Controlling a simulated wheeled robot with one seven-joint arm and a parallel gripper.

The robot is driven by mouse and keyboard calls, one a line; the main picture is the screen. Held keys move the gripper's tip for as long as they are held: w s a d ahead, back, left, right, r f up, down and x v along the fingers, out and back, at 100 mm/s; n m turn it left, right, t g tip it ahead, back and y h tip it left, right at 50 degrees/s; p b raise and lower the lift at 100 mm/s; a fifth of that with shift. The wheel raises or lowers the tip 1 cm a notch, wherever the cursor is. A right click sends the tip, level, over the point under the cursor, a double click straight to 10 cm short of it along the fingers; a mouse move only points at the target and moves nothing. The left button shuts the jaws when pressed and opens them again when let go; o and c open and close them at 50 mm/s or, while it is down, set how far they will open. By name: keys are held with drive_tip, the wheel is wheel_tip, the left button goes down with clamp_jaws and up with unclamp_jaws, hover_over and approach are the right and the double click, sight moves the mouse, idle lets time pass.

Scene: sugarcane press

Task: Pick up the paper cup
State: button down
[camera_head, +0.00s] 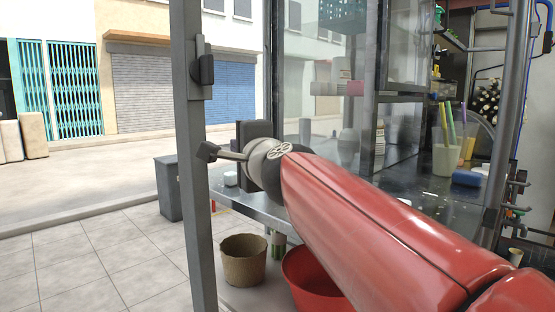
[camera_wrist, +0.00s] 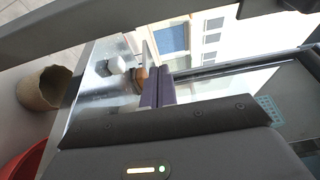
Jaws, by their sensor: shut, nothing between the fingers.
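My gripper (camera_wrist: 157,88) shows in the wrist view as dark, purplish fingers that are shut with nothing between them. In the head view my red arm reaches in from the lower right, and its grey end is beside the grey post, above the metal counter (camera_head: 258,207); the fingers are not clear there. A small white object, possibly the paper cup (camera_wrist: 117,64), is on the counter in the wrist view, apart from the fingers. A white object at the counter's left end (camera_head: 231,178) in the head view may be the same one. A round brown object (camera_wrist: 141,74) is partly hidden behind the fingers.
A grey post (camera_head: 190,120) stands close to my arm. A brown pot (camera_head: 243,262) and a red basin (camera_head: 309,280) are below the counter. Glass panels (camera_head: 325,90) rise behind it. A beige cup with straws (camera_head: 446,160) is at the right. Tiled floor lies open at left.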

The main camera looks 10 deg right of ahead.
drive_tip(key=w+d, duration=1)
drive_tip(key=d, duration=0.4)
drive_tip(key=f+b, duration=0.2)
drive_tip(key=f, duration=0.1)
drive_tip(key=f+b, duration=0.1)
drive_tip(key=f, duration=0.1)
drive_tip(key=shift+w+d, duration=0.3)
drive_tip(key=shift+s+a, duration=0.25)
drive_tip(key=shift+a, duration=0.1)
drive_tip(key=shift+s+a+f, duration=0.1)
drive_tip(key=shift+a, duration=0.1)
drive_tip(key=s+a, duration=0.2)
drive_tip(key=a, duration=0.1)
drive_tip(key=s+a+b, duration=0.1)
drive_tip(key=s+a, duration=0.3)
drive_tip(key=a, duration=0.1)
drive_tip(key=shift+s+a+b, duration=0.2)
drive_tip(key=shift+a+b, duration=0.1)
drive_tip(key=shift+b, duration=0.1)
drive_tip(key=shift+w+d, duration=0.1)
